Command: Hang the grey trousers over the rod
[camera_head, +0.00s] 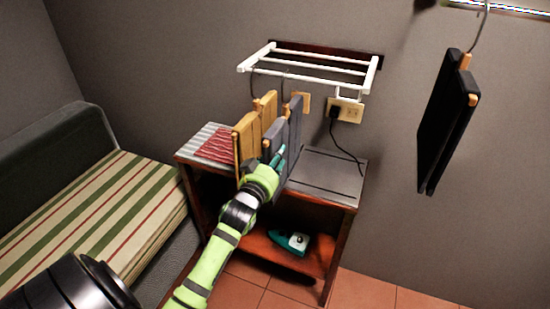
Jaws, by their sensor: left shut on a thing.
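The grey trousers (295,135) are folded over a hanger with a wooden bar, below the white wall rack (318,60). The hanger's hook rises to the front rod of the rack; I cannot tell whether it rests on the rod. My left gripper (277,158) is shut at the lower left edge of the grey trousers, and its fingers partly hide that edge. Mustard-yellow trousers (246,140) hang just left of them on a similar hanger. My right gripper is not in view.
A wooden side table (335,172) stands below the rack, with a red striped cloth (217,146) on top and a teal iron (290,242) on its lower shelf. A plug and cord (338,115) are on the wall. Black trousers (445,125) hang at right. A striped sofa (100,215) is at left.

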